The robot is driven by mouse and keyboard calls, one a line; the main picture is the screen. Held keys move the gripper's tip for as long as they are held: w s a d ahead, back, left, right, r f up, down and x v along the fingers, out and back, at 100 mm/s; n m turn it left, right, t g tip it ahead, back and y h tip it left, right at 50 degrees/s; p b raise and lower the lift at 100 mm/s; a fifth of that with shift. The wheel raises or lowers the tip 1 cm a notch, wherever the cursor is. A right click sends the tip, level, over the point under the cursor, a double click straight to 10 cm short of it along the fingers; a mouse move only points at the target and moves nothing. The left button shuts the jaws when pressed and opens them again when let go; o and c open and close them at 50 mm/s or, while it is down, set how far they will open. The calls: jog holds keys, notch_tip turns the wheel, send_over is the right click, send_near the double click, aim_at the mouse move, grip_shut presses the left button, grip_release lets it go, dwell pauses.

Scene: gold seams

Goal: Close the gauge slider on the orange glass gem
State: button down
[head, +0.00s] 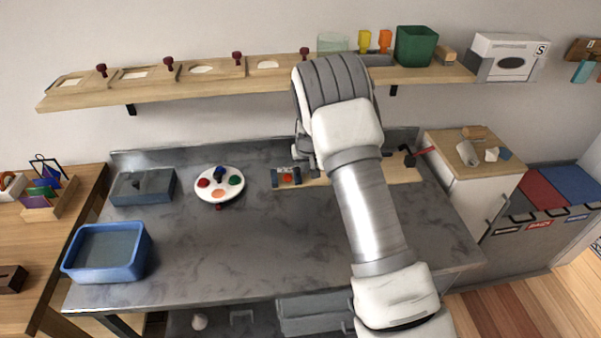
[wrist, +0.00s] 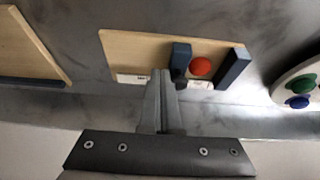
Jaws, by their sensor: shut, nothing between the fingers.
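The gauge is a pale wooden board (wrist: 135,48) with two dark blue blocks on it. In the head view the gem (head: 287,178) sits between the same blocks. My gripper (wrist: 163,76) is shut and empty. Its tips are at the slider block's outer side, away from the gem; I cannot tell whether they touch it. In the head view my arm hides part of the gripper.
A white palette (head: 219,196) with several coloured gems lies left of the gauge. A wooden shelf (head: 220,87) runs above. The counter's front middle is clear.

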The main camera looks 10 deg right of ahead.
jog(key=shift+a, duration=1.2)
dwell(0.3)
jog(key=shift+d, duration=0.15)
jog(key=shift+d, duration=0.5)
jog(key=shift+r, duration=0.15)
notch_tip(320, 180, up, 6)
jog(key=p, duration=0.2)
jog(key=shift+p, duration=0.3)
dwell(0.7)
